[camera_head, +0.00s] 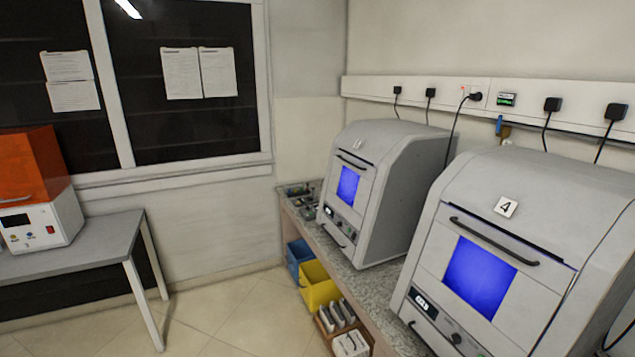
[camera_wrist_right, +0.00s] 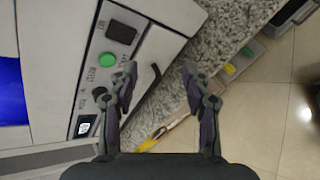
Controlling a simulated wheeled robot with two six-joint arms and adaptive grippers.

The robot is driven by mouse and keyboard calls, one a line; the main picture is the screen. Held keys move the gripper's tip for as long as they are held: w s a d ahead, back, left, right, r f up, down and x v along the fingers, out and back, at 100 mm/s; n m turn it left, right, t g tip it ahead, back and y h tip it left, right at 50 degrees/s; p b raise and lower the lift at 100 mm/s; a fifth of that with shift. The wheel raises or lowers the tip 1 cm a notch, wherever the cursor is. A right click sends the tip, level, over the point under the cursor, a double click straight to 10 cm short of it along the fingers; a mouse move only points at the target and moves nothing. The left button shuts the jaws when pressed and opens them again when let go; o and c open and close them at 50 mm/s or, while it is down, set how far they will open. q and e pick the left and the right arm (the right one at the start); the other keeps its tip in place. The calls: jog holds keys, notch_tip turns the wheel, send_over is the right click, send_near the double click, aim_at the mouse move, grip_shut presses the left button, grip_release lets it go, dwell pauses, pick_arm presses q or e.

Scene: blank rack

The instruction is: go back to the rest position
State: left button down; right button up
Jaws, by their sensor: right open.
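My right gripper (camera_wrist_right: 158,80) shows in the right wrist view with its two fingers spread apart and nothing between them. I cannot tell how far the fingers are from the panel. Neither gripper shows in the head view. My left gripper is in no view.
Two grey machines with blue windows stand on the counter, one marked 4 (camera_head: 505,207) and one farther back (camera_head: 375,185). Below the counter are a blue bin (camera_head: 298,258), a yellow bin (camera_head: 318,288) and a box. A grey table (camera_head: 90,245) stands left. The tiled floor (camera_head: 235,315) between is clear.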

jog(key=s+a+r+m+y, duration=0.1)
jog(key=s+a+m+y, duration=0.75)
jog(key=s+a, duration=0.5)
jog(key=s+d+f+m+g, duration=0.1)
jog(key=s+d+f, duration=0.1)
jog(key=f, duration=1.2)
jog(key=s+d+f+m+g, duration=0.1)
jog(key=s+d+f, duration=0.1)
jog(key=f, duration=1.2)
jog(key=s+f, duration=1.5)
jog(key=s, duration=0.3)
jog(key=shift+d+f+g+b, duration=0.15)
jog(key=shift+d+g+b, duration=0.2)
jog(key=shift+d+g, duration=0.05)
jog(key=shift+h, duration=0.25)
